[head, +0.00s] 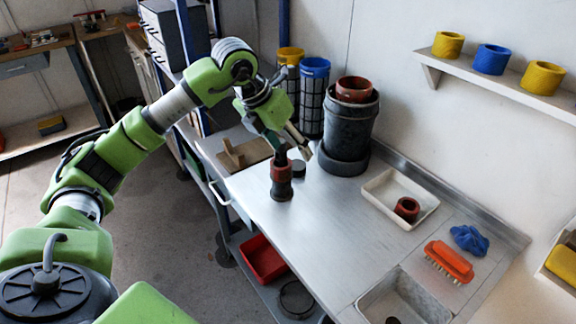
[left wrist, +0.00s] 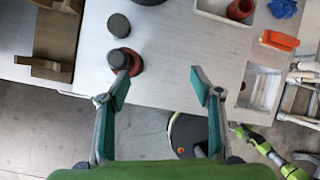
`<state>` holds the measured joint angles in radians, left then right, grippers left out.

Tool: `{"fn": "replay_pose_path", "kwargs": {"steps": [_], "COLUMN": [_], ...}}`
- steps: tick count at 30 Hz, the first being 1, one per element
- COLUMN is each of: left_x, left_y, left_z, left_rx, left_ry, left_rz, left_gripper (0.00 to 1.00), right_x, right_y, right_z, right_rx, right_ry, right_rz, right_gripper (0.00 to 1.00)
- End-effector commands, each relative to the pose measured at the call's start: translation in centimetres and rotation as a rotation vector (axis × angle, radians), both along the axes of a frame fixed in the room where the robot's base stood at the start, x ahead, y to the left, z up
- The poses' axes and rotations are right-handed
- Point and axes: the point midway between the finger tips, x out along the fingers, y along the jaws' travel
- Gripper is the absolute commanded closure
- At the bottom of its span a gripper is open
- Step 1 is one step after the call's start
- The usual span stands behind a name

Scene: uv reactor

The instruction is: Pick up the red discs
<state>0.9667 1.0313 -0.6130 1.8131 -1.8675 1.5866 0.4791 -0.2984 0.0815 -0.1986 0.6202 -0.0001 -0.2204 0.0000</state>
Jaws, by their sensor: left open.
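My left gripper (head: 296,146) is above the steel bench, open, with nothing between its fingers. In the left wrist view its fingers (left wrist: 160,82) are wide apart. A dark stack with a red band (head: 281,172) stands upright just below it in the head view. In the left wrist view this stack (left wrist: 125,61) is beside the left finger's tip, which partly covers it; I cannot tell whether they touch. One red ring (head: 407,209) lies in the white tray (head: 376,189), and another red piece (head: 354,89) sits in the top of the grey drum. My right gripper does not show clearly.
A short dark cylinder (head: 298,168) stands close to the stack. The tall grey drum (head: 348,130) and blue-topped canister (head: 313,95) stand behind. A wooden holder (head: 236,158) is at left. An orange brush (head: 448,262) and sink (head: 408,297) are at right. The bench's middle is clear.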

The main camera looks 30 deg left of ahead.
Motion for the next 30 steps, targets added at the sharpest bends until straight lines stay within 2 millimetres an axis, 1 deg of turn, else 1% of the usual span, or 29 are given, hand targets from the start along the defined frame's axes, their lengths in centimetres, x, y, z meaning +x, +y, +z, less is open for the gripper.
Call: {"fn": "replay_pose_path", "kwargs": {"steps": [1, 3, 6, 8, 15, 18, 21, 26, 30], "left_x": [-0.2, -0.6, -0.9, -0.7, 1.0, 1.7, 2.1, 2.4, 3.1], "left_y": [2.1, 4.1, 5.6, 5.8, 5.7, 5.6, 5.6, 5.6, 5.5], "left_z": [0.6, 1.1, 1.1, 0.6, -3.7, -5.1, -6.1, -7.0, -8.9], "left_rx": [0.051, 0.101, 0.137, 0.142, 0.140, 0.140, 0.139, 0.138, 0.139], "left_ry": [0.010, 0.025, 0.038, 0.043, 0.045, 0.043, 0.041, 0.041, 0.045], "left_rz": [0.040, 0.081, 0.112, 0.117, 0.115, 0.113, 0.113, 0.113, 0.112], "left_gripper": [0.41, 0.41, 0.41, 0.41, 0.41, 0.41, 0.41, 0.41, 0.41], "right_x": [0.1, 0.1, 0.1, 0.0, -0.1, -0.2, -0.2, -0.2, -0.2], "right_y": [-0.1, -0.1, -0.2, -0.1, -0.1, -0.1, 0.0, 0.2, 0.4], "right_z": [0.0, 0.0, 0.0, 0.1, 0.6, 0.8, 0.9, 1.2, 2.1], "right_rx": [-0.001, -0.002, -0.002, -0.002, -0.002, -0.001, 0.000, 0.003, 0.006], "right_ry": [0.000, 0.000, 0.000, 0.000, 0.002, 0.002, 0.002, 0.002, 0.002], "right_rz": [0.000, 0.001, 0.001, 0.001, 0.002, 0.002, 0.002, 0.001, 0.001], "right_gripper": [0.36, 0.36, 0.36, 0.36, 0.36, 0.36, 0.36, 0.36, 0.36]}}
